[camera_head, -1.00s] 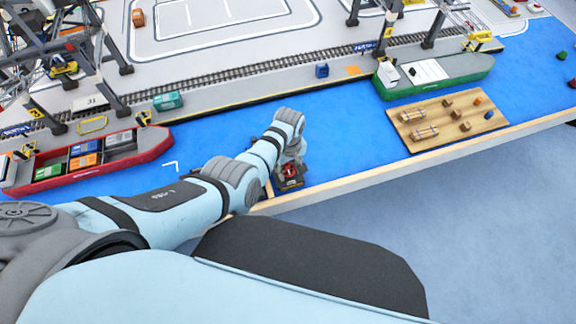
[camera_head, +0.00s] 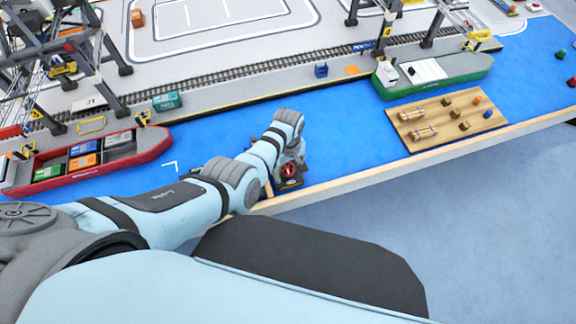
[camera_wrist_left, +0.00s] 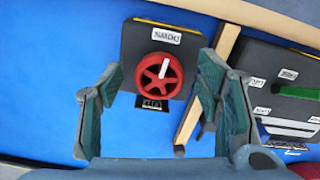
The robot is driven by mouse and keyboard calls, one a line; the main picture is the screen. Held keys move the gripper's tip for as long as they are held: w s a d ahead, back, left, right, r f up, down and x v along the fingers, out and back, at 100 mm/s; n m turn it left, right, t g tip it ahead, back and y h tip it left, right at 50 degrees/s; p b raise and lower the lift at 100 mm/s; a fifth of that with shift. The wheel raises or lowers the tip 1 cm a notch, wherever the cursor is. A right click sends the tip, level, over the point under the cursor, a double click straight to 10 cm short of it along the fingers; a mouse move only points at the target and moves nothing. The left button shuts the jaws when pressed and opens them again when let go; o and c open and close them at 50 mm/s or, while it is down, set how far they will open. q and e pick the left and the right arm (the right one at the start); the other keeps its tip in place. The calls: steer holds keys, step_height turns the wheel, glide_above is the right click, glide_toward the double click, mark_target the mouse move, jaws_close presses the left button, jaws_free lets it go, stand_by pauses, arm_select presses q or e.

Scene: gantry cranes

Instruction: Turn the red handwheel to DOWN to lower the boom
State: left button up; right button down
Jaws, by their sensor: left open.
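The red handwheel (camera_wrist_left: 150,83) is on a dark control box (camera_wrist_left: 133,42) in the left wrist view. A white pointer mark on it runs from near the hub toward the DOWN label (camera_wrist_left: 166,34), tilted a little right. A second label (camera_wrist_left: 152,104) sits on the opposite side, too small to read. My left gripper (camera_wrist_left: 160,78) is open, with one green-padded finger on each side of the wheel. Whether the pads touch the rim I cannot tell. In the head view the wheel (camera_head: 289,170) shows small beside my left wrist. My right gripper is not in view.
A wooden rail (camera_wrist_left: 209,85) runs close to the right finger, with another dark box with a green part (camera_wrist_left: 287,103) beyond it. The red ship (camera_head: 150,150), green ship (camera_head: 450,70) and wooden cargo board (camera_head: 405,137) lie on the blue mat (camera_head: 340,130).

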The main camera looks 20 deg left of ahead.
mark_target(288, 170)
arm_select(q)
step_height(288, 170, up, 12)
stand_by(0.3)
stand_by(0.4)
